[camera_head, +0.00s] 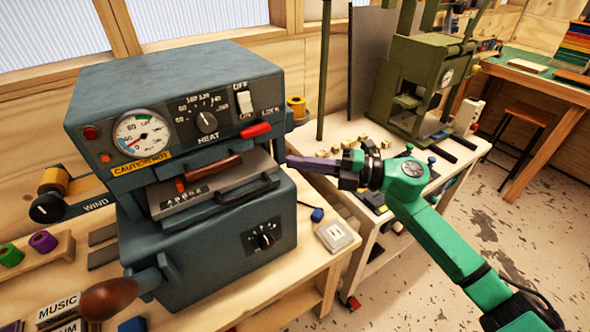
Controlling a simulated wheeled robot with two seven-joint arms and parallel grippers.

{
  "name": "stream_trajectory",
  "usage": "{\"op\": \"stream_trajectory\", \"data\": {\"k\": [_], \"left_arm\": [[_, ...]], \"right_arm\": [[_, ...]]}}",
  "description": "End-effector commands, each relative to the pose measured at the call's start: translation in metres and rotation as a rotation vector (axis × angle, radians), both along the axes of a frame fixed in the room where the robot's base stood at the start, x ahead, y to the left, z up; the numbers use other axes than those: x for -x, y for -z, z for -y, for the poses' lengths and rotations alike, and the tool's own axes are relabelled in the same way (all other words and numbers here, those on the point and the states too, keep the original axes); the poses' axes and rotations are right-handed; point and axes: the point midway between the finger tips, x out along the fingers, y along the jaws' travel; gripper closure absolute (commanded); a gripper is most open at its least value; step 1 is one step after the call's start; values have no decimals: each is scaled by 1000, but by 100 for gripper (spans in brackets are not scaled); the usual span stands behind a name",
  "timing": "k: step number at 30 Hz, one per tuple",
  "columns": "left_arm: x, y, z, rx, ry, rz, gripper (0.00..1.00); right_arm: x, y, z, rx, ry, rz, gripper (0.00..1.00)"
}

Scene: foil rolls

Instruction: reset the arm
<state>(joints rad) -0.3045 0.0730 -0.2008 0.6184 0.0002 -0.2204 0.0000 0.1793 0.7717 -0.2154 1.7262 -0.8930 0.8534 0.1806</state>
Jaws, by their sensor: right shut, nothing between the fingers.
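My right arm is green and comes in from the right. Its gripper (296,162) is shut and empty, with its dark purple-grey fingers pointing left. The fingertips appear just right of the grey-blue foil machine (205,245) in the picture; I cannot tell whether they touch it. My left gripper is out of view. A green foil roll (10,255) and a purple foil roll (43,241) sit on a wooden rack at the left edge. A gold roll (53,180) is at the wind knob.
The machine stands on a wooden bench (295,275) with a white socket box (335,236) at its right. An olive press (420,85) stands on a second table behind my gripper, with small brass blocks (375,140). Open floor (500,220) lies to the right, near a stool (525,115).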

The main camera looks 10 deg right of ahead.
Motion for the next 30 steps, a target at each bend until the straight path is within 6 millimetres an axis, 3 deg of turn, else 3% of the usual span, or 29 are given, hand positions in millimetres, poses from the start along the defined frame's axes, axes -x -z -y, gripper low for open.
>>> {"op": "stream_trajectory", "data": {"k": [6, 10, 12, 14, 17, 18, 21, 24, 30], "left_arm": [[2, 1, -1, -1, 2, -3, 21], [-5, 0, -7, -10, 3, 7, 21], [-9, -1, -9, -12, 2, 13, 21], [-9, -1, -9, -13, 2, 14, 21], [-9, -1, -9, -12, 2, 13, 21], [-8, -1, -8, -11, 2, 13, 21], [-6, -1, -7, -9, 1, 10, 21], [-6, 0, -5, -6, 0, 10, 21], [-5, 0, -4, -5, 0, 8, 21]], "right_arm": [[-2, -2, 1, -18, 13, -2, 100], [-18, -15, 6, -196, 175, -33, 100], [-32, -19, 24, -362, 354, -102, 100], [-43, -9, 49, -507, 539, -205, 100], [-43, 38, 95, -690, 857, -451, 100], [-35, 65, 110, -737, 978, -568, 100], [-1, 132, 132, -789, 1223, -857, 100], [38, 179, 136, -779, 1380, -1091, 100], [114, 235, 125, -692, 1563, -1456, 100]]}}
